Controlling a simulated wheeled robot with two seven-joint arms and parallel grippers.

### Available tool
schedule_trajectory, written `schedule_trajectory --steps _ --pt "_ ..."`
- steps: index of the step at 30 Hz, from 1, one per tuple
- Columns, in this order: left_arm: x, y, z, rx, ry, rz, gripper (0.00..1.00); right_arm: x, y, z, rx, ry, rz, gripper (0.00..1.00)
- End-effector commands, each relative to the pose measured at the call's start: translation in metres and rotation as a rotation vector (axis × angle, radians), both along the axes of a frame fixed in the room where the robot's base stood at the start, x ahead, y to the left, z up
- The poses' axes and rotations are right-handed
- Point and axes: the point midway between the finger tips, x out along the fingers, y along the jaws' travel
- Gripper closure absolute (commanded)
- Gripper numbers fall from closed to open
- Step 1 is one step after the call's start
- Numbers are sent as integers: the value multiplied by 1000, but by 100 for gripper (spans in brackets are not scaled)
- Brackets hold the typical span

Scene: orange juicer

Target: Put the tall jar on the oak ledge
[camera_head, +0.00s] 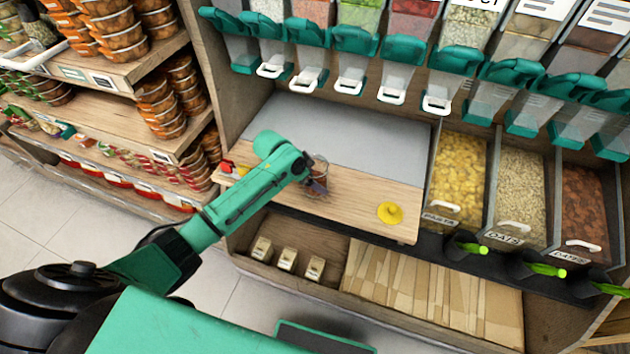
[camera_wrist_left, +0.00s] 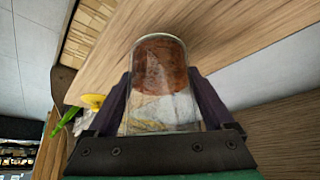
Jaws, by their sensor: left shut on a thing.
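A clear glass jar (camera_head: 319,168) with reddish-brown contents is in my left gripper (camera_head: 315,186), over the oak ledge (camera_head: 350,212). In the left wrist view the jar (camera_wrist_left: 160,85) sits between the two dark fingers of the left gripper (camera_wrist_left: 162,105), which are shut on its sides. The pale wood of the ledge (camera_wrist_left: 235,35) shows behind it. I cannot tell whether the jar touches the ledge. My right gripper is in neither view.
A yellow round lid (camera_head: 390,213) lies on the ledge's right part. A small red item (camera_head: 227,166) is at its left end. A grey panel (camera_head: 345,135) lies behind. Dispensers with teal tops (camera_head: 355,40) hang above; open food bins (camera_head: 460,175) stand to the right.

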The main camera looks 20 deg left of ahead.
Motion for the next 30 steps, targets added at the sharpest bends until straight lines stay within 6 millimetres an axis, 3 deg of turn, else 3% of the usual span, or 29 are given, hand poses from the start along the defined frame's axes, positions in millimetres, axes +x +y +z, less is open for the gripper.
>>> schedule_trajectory --steps 3,12,13,23,30 --pt "1 0 -12 -2 -4 1 98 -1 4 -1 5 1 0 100" --pt "1 0 -15 -1 -3 1 98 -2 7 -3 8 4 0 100" --pt "0 0 -15 0 -1 0 3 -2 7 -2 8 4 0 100" --pt "0 1 -10 0 -3 1 0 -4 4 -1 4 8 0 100" --pt "-13 15 24 0 -3 1 0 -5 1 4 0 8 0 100"
